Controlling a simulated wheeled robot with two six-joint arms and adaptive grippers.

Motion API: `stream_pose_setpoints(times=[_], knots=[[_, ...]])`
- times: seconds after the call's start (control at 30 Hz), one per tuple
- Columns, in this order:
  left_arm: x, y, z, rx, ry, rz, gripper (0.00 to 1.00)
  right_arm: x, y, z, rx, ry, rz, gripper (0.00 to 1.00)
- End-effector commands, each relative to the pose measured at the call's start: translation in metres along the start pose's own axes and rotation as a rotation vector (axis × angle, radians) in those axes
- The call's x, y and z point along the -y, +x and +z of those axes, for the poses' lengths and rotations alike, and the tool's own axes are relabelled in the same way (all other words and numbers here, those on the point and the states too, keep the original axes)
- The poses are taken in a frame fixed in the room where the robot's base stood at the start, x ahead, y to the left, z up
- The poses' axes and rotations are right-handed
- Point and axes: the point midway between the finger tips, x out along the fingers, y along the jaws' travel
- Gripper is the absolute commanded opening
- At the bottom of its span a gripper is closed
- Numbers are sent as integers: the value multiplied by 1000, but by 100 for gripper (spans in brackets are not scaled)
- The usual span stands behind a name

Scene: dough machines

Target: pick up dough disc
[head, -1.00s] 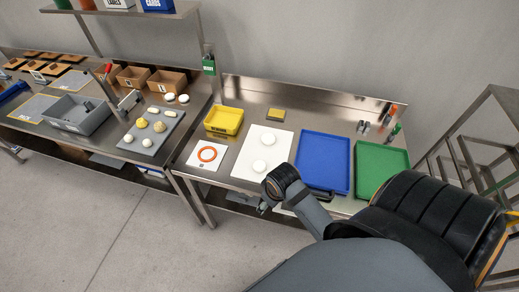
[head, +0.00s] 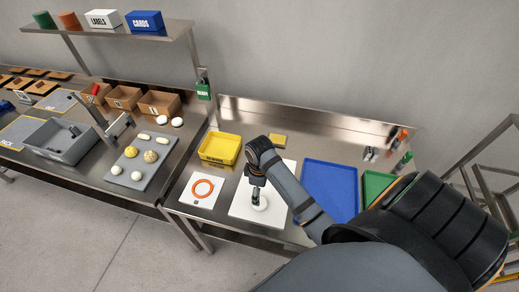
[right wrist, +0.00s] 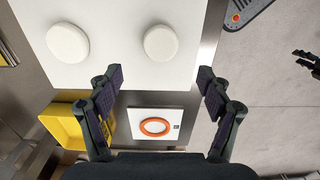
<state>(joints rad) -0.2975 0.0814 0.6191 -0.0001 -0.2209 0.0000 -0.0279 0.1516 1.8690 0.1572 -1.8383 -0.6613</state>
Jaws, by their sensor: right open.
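Two pale, round dough discs lie flat on a white board (head: 240,205). In the right wrist view they are the near disc (right wrist: 162,43) and the far disc (right wrist: 68,43). The near disc also shows in the head view (head: 260,204), partly covered by my right gripper (head: 257,194); my arm hides the far one. In the right wrist view my right gripper (right wrist: 160,72) is open and empty, its fingertips pointing toward the near disc. A dark two-fingered shape at the right edge there appears to be my left gripper (right wrist: 307,62), fingers apart over the floor.
A white card with an orange ring (head: 202,189) and a yellow tray (head: 219,148) lie left of the board. A blue tray (head: 330,188) and a green tray (head: 378,184) lie right. A yellow block (head: 277,140) sits behind. A bench with dough pieces (head: 150,156) stands at left.

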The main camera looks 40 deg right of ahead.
Motion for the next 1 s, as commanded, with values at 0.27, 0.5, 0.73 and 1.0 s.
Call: stream_pose_setpoints(times=[0.27,0.5,0.73,1.0], knots=[[7,-8,24,35,5,-8,40,1,34,0,0,1,0,78],[-4,-23,-19,-27,-4,7,40,5,52,2,2,1,-5,78],[-3,-28,-7,-8,-3,6,40,4,84,2,1,1,0,78],[-1,-27,6,12,-1,4,40,4,86,1,-1,1,1,70]])
